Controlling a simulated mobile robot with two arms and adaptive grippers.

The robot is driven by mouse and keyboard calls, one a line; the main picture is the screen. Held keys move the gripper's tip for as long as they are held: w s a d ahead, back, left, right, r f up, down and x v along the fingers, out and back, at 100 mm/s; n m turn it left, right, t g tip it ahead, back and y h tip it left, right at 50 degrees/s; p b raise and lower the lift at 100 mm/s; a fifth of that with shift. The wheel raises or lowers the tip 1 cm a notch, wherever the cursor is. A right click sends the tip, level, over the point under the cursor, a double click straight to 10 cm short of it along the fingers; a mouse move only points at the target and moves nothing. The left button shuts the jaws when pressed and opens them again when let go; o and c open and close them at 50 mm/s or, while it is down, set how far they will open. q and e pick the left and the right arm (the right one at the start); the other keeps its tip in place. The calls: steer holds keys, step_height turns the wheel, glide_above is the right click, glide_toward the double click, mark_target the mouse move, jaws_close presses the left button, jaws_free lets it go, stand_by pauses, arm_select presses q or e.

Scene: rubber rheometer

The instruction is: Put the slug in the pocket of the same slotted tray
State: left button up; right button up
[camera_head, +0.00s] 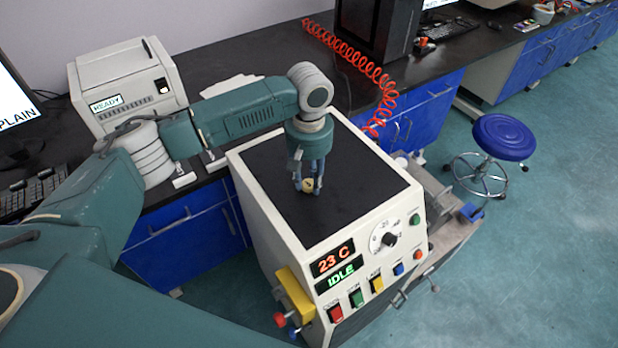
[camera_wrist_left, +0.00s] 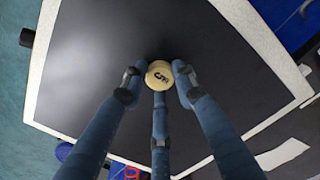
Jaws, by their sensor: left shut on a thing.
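The slug (camera_head: 308,185), a small round cream-yellow piece, is between the fingertips of my left gripper (camera_head: 309,182). In the left wrist view the slug (camera_wrist_left: 159,75) shows its round face with dark marks, and the three blue fingers of the left gripper (camera_wrist_left: 158,82) close around it. The gripper points down over the black top (camera_head: 290,215) of the cream machine. I cannot tell whether the slug touches that top. I do not make out the slotted tray or its pocket in either view. My right gripper is not in view.
The machine's front panel (camera_head: 360,262) reads 23 C and IDLE. A cream device (camera_head: 125,85) marked READY stands on the dark bench. A red coiled hose (camera_head: 350,65) runs along the bench. A blue stool (camera_head: 503,137) stands right. Most of the black top is bare.

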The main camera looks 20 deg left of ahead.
arm_select(q)
steer(key=o, duration=0.9)
steer(key=shift+f, duration=0.2)
steer(key=shift+c, duration=0.2)
